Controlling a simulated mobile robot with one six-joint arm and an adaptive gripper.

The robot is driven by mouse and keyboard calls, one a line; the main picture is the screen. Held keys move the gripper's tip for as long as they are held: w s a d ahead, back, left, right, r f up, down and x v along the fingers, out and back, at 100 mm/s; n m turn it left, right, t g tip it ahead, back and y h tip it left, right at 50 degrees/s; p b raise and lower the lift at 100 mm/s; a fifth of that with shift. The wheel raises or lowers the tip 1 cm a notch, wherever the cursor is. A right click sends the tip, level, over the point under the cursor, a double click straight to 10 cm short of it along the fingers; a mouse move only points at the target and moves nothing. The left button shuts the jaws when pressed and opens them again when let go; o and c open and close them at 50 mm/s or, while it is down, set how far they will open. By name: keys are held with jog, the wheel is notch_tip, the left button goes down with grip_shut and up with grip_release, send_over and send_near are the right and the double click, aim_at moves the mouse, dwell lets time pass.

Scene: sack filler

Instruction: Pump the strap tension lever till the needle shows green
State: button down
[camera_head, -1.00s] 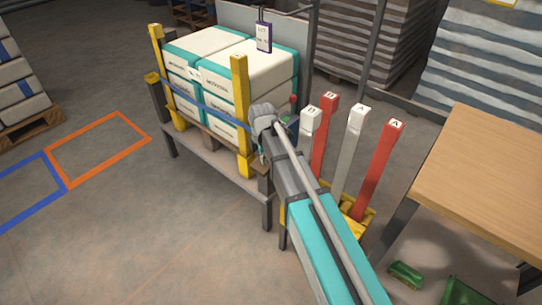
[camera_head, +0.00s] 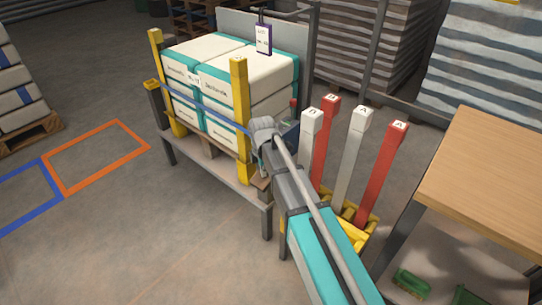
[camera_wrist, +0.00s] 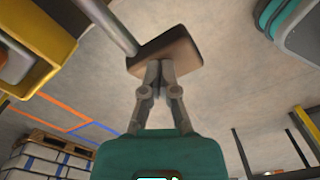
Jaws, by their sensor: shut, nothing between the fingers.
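A brown block-shaped paddle (camera_wrist: 168,52) on a grey rod (camera_wrist: 108,22), seemingly the lever, fills the upper middle of the wrist view. My gripper (camera_wrist: 160,66) is shut and empty, with its fingertips at the paddle's near edge. I cannot tell whether they touch it. In the head view my arm largely hides the lever area beside the yellow post (camera_head: 240,120). A blue strap (camera_head: 205,103) runs across the stacked white and teal sacks (camera_head: 215,75). A dark blue box (camera_head: 290,132) shows partly behind my wrist. No needle or green zone is readable.
White and red levers (camera_head: 350,155) marked with letters stand on a yellow base right of my arm. A wooden table (camera_head: 490,180) is at the right. Orange and blue floor outlines (camera_head: 98,155) lie at the left, with open floor around them.

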notch_tip(320, 180, up, 9)
jog(key=p, duration=0.9)
jog(key=shift+r, duration=0.2)
jog(key=shift+s+f, duration=0.1)
dwell(0.6)
